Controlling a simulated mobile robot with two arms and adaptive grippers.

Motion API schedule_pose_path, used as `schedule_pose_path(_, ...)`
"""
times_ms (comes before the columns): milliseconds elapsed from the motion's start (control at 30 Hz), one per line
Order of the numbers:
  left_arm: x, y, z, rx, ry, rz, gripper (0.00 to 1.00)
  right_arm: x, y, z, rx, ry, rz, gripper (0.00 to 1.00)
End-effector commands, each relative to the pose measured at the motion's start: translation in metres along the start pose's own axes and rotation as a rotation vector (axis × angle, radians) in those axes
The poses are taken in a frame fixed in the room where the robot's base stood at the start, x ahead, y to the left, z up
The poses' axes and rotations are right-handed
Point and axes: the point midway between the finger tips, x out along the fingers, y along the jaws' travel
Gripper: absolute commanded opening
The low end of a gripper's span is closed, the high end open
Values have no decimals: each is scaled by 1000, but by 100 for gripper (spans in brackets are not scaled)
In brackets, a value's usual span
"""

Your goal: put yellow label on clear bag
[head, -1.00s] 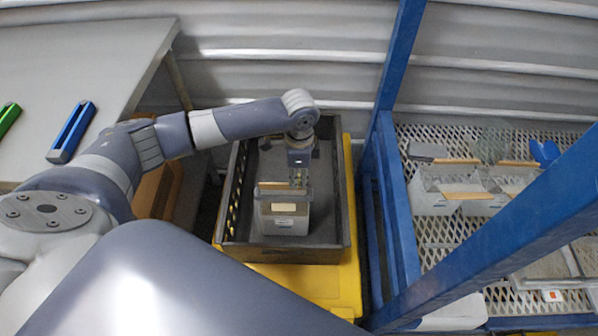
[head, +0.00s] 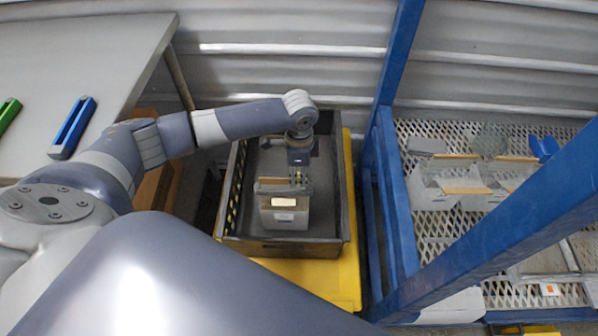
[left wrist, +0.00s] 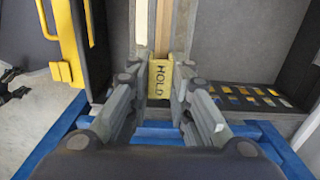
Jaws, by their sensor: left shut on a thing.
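The yellow label (left wrist: 160,79) reads HOLD and sits between the fingertips of my left gripper (left wrist: 163,92) in the left wrist view. My left gripper is shut on it. In the head view my left gripper (head: 299,178) points down at the back of the top edge of a pale, boxy clear bag (head: 287,219). The bag stands upright in a dark crate, with a cream panel on its front. A brown strip and pale edges run behind the label in the left wrist view. I cannot tell if the label touches the bag. My right gripper is not in view.
The dark crate (head: 341,216) has raised walls around the bag and rests on a yellow base (head: 345,280). A blue-framed mesh rack (head: 437,231) at the right holds several similar containers. A grey table (head: 90,50) at the left holds a blue piece (head: 73,128).

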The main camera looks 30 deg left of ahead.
Motion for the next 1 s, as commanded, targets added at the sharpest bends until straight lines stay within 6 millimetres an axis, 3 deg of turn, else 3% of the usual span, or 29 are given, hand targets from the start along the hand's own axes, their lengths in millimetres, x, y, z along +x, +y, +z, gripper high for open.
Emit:
schedule_pose_path(433,0,0,0,0,1,0,10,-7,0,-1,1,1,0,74)
schedule_pose_path(467,0,0,0,0,1,0,24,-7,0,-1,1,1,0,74)
schedule_pose_path(533,0,0,0,0,1,0,39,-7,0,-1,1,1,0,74)
schedule_pose_path(800,0,0,0,0,1,0,42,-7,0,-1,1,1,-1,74)
schedule_pose_path(933,0,0,0,0,0,0,65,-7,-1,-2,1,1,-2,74)
schedule_pose_path(1000,0,0,0,0,0,0,66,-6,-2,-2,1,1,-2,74)
